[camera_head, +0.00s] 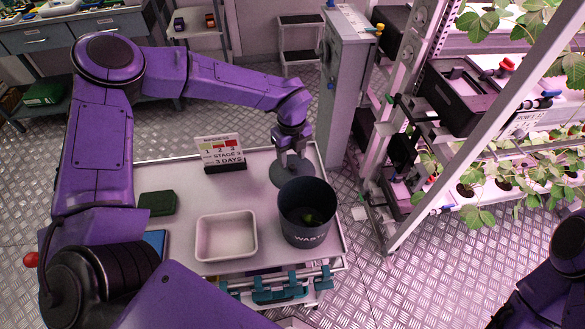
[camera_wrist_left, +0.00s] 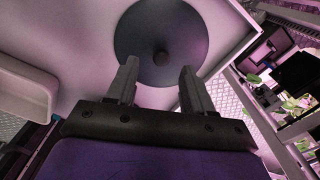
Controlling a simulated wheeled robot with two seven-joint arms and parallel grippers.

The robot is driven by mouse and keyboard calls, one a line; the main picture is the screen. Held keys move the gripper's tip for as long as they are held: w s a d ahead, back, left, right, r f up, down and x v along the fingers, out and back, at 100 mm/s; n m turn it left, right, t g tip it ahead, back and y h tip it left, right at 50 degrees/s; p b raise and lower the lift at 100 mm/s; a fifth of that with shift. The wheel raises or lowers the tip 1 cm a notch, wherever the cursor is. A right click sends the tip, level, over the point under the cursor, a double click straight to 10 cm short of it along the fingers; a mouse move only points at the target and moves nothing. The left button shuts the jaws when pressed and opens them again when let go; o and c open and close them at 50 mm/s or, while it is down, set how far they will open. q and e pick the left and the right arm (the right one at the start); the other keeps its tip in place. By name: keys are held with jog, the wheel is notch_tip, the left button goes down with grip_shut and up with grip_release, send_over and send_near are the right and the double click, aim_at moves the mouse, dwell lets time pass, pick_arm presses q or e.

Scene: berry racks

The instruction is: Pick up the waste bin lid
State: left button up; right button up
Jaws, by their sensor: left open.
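The waste bin lid (camera_head: 285,175) is a round grey disc lying on the cart top (camera_head: 165,172), behind the bin. In the left wrist view the lid (camera_wrist_left: 160,22) shows a dark round knob (camera_wrist_left: 161,57) at its middle. My left gripper (camera_head: 291,158) is over the lid, pointing down. In the left wrist view my left gripper (camera_wrist_left: 157,75) is open, its two fingers on either side of the knob in the picture; I cannot tell its height above the lid. The waste bin (camera_head: 307,212) is dark, open, with something green inside. My right gripper is out of view.
A white tray (camera_head: 227,257), a dark green box (camera_head: 157,203) and a stage sign (camera_head: 221,152) are on the cart. A grey cabinet (camera_head: 345,90) stands behind it. Plant racks (camera_head: 410,215) rise on the right. Bare cart top lies left of the sign.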

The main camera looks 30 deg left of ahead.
aim_at(292, 166)
pick_arm(q)
jog(key=shift+w+f+p, duration=0.1)
jog(key=shift+f+p, duration=0.35)
jog(key=shift+f, duration=1.4)
grip_shut()
